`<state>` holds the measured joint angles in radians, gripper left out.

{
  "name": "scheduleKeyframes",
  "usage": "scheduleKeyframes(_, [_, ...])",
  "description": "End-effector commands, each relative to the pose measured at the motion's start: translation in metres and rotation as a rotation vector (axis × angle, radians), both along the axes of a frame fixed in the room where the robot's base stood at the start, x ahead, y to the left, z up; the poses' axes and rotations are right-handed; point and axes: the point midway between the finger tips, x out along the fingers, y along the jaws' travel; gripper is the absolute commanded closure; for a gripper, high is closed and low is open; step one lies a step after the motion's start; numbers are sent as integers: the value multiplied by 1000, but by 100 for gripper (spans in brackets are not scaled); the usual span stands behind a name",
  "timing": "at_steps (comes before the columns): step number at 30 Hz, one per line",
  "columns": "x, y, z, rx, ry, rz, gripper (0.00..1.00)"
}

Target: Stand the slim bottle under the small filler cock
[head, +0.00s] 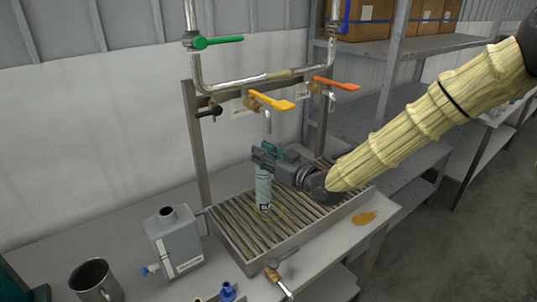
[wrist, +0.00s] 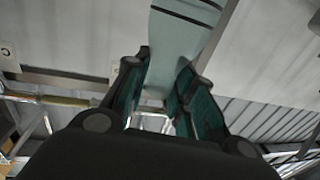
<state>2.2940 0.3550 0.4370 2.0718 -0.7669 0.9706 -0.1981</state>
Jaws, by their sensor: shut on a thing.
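The slim bottle (head: 264,190) is pale grey-green with a dark mark low on its side. It is upright in my gripper (head: 264,156), which is shut on its upper part. Its base shows against the slatted drip tray (head: 238,240); I cannot tell whether it touches the slats. The wrist view shows the bottle (wrist: 182,40) between the green-padded fingers (wrist: 158,88). Above the tray are a yellow-handled cock (head: 270,101) with a thin downward spout, an orange-handled cock (head: 333,84) and a black-handled cock (head: 209,111). In the head view, the bottle lies below the yellow-handled cock's spout.
A grey can (head: 174,242) and a metal mug (head: 95,281) stand left of the tray. A drain tap (head: 277,275) sticks out at the tray's front. An amber puddle (head: 364,217) lies on the bench at right. Green-handled (head: 216,42) and blue-handled valves are above.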

Motion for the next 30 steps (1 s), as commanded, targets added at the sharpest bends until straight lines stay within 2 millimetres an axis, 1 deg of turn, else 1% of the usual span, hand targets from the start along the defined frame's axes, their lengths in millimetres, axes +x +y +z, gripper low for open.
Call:
scheduleKeyframes(1, [8, -4, 3, 1, -1, -2, 100])
scheduleKeyframes(3, [14, -8, 4, 1, -3, -2, 100])
scheduleKeyframes(8, [21, -13, 3, 1, -6, -3, 100])
scheduleKeyframes(12, [33, -18, -2, 1, 0, -4, 100])
scheduleKeyframes(18, [33, -15, -24, 1, 2, 0, 100])
scheduleKeyframes(21, [33, -15, -31, 1, 1, 0, 100])
scheduleKeyframes(24, [32, -16, -36, 1, 1, -2, 100])
scheduleKeyframes(30, [33, -16, -38, 1, -1, -2, 100])
